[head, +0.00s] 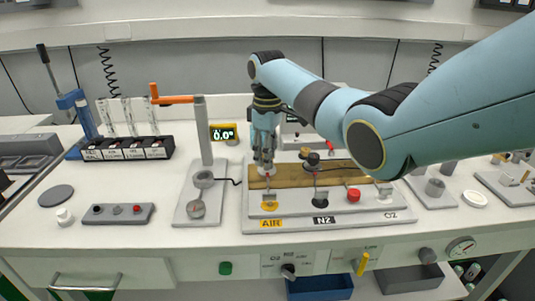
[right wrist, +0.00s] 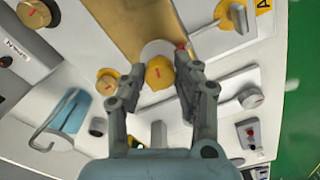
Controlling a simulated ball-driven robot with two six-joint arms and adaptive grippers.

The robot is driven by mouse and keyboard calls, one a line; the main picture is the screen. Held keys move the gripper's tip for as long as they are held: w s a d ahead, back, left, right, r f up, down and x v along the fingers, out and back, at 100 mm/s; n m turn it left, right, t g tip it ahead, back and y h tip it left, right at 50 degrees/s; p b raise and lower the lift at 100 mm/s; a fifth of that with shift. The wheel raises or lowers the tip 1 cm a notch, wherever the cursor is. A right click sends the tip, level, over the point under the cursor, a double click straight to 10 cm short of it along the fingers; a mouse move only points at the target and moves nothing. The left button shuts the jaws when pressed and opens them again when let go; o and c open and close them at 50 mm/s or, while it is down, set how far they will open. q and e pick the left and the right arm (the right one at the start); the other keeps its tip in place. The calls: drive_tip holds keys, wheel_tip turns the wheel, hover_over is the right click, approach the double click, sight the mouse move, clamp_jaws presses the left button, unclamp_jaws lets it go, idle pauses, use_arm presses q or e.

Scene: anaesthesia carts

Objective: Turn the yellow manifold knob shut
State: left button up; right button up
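In the right wrist view a round yellow knob (right wrist: 158,76) with a short red mark on its face sits at the end of the manifold's tan strip. My right gripper (right wrist: 160,58) is open, with one finger on each side of this knob. Small gaps seem to show beside it; I cannot tell whether either finger touches. In the head view my right gripper (head: 264,168) points down at the left end of the manifold (head: 350,217) and hides the knob. My left gripper is not in view.
A grey post with an orange arm (head: 205,140) stands close left of my gripper. A yellow-framed display (head: 222,133) is behind. A black knob (head: 313,160) and a red knob (head: 353,195) are to the right. Another yellow knob (right wrist: 107,82) is nearby in the wrist view.

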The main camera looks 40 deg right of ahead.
clamp_jaws()
drive_tip(key=m+p, duration=0.2)
drive_tip(key=shift+r+p, duration=0.2)
drive_tip(key=shift+p, duration=0.15)
drive_tip(key=m+p, duration=0.2)
drive_tip(key=m, duration=0.2)
drive_tip(key=shift+a, duration=0.1)
drive_tip(key=m+p, duration=0.2)
drive_tip(key=m, duration=0.2)
drive_tip(key=shift+f, duration=0.1)
drive_tip(key=shift+m+p, duration=0.75)
drive_tip(key=shift+m, duration=1.65)
